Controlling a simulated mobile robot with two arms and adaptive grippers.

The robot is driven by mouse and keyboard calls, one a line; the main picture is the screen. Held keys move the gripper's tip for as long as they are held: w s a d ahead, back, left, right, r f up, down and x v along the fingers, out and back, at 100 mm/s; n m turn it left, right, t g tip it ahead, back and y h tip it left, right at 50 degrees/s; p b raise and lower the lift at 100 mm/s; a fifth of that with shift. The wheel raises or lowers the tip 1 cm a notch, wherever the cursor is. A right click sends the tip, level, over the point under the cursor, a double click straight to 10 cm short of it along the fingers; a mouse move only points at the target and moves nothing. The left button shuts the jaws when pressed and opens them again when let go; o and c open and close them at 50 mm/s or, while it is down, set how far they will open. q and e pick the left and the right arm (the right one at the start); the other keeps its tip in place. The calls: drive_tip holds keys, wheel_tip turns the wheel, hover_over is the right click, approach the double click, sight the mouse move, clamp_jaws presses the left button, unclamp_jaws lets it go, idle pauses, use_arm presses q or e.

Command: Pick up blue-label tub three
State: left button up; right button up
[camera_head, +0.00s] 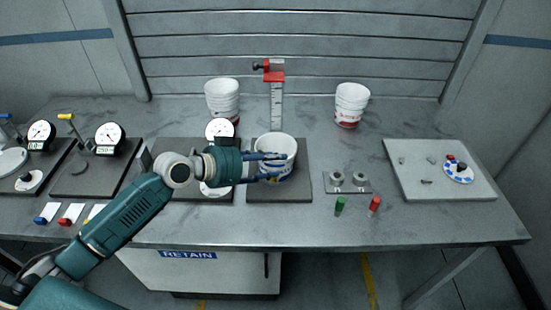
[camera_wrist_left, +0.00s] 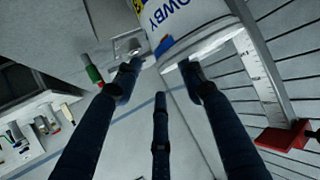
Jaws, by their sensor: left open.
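A white tub with a blue-lettered label (camera_head: 287,146) stands upright on a dark plate (camera_head: 293,191) at the middle of the bench, below the red-clamped upright scale. My left gripper (camera_head: 283,166) reaches in from the left, and its dark fingers overlap the tub in the head view. In the left wrist view the tub (camera_wrist_left: 185,18) is at the top, with blue letters and a patch of yellow on its label. The fingers of my left gripper (camera_wrist_left: 160,75) are spread and empty, with their tips near the tub's edge. Contact is unclear. No tub number is readable. My right gripper is out of view.
White stacked tubs (camera_head: 222,90) stand at the back left, and a red-labelled stack (camera_head: 352,92) at the back right. The scale (camera_head: 276,105) rises behind the tub.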

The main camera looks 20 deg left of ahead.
sight(281, 162)
use_arm(q)
drive_tip(key=p+x, duration=0.1)
drive_tip(key=x, duration=0.5)
drive_tip(key=shift+r+p, duration=0.1)
drive_tip(key=shift+p, duration=0.2)
drive_tip(key=shift+w+d, duration=0.1)
drive_tip(key=shift+d, duration=0.05)
drive_tip(key=shift+f, duration=0.25)
drive_tip(key=c, duration=0.6)
clamp_jaws()
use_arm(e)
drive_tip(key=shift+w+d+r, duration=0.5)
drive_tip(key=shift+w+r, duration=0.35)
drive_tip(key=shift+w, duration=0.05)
